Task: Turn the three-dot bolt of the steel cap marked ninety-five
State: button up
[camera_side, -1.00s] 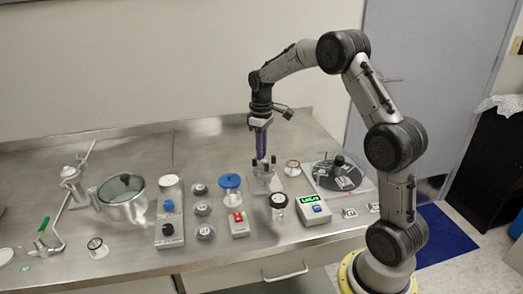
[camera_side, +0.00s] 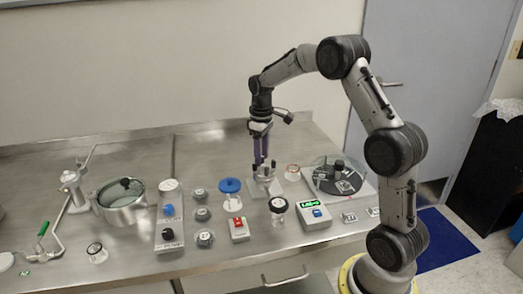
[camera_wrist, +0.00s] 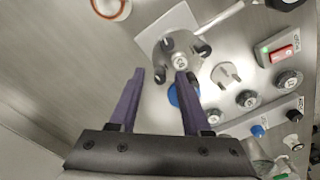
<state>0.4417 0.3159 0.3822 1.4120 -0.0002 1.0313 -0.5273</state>
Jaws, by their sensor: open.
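The steel cap (camera_wrist: 180,61) has a round centre mark whose number is too small to read surely. Several black bolts stand around its rim; I cannot make out the dots on them. My gripper (camera_wrist: 161,74) is open with purple fingers apart, and one black bolt (camera_wrist: 159,75) shows between the fingertips in the wrist view. I cannot tell whether the fingers touch it. In the side view my gripper (camera_side: 263,166) points down over the cap (camera_side: 264,178), and the fingers hide part of it.
The cap stands on a pale square plate (camera_wrist: 172,20). A blue-topped stand (camera_side: 230,186), a red-switch box (camera_side: 239,228) and a black-topped jar (camera_side: 278,206) stand close by. A box with a green display (camera_side: 313,213) and a dark disc (camera_side: 340,178) lie to the right.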

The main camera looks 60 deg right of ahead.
notch_tip(320, 180, up, 14)
dwell(0.5)
jog(key=shift+f, duration=0.1)
notch_tip(320, 180, down, 13)
jog(key=m, duration=1.8)
jog(key=shift+f, duration=0.2)
grip_shut()
